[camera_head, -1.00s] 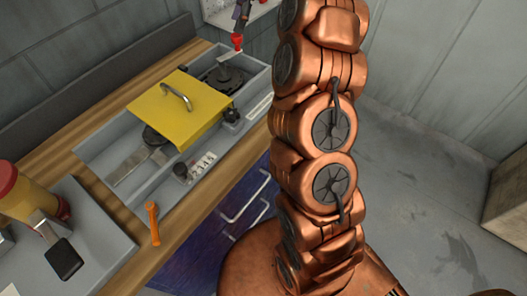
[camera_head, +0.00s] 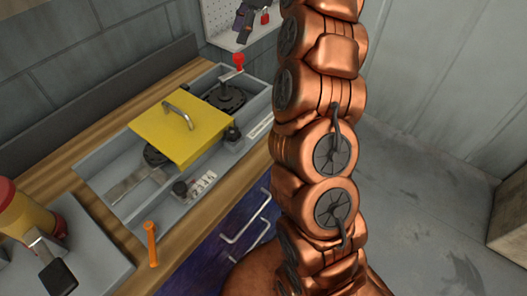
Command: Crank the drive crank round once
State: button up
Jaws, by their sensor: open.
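The drive crank has a red knob (camera_head: 238,60) on a pale crank arm (camera_head: 231,75), which sits over a round black hub (camera_head: 225,97) at the far end of the grey runout table (camera_head: 100,158). The knob stands upright, at the back right of the hub. My gripper (camera_head: 243,38), dark and small at the top of the picture, is open and empty. It shows just above the knob with a small gap between them. Its upper part is cut off by the frame edge, and its fingers are hard to make out.
A yellow cover (camera_head: 181,130) with a metal handle lies across the middle of the runout table. A black knob (camera_head: 180,188) and a counter (camera_head: 202,184) are at its front edge. An orange wrench (camera_head: 151,243) lies nearby. A pegboard (camera_head: 222,22) with a red padlock (camera_head: 265,18) is behind.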

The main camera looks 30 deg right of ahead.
jog(key=s+a+f+n+g+h, duration=0.1)
jog(key=s+a+f+n+g, duration=0.1)
jog(key=s+a+n, duration=1.1)
jog(key=s+a+f+n+h, duration=0.1)
jog(key=s+f+n, duration=0.2)
jog(key=s, duration=0.8)
jog(key=s+a+f+n+g+h+b, duration=0.1)
jog(key=s+f+n, duration=0.2)
jog(key=s, duration=0.9)
jog(key=shift+s+f+h+b, duration=0.2)
jog(key=shift+f+h+b, duration=0.15)
jog(key=shift+f, duration=1.5)
jog(key=shift+c, duration=0.3)
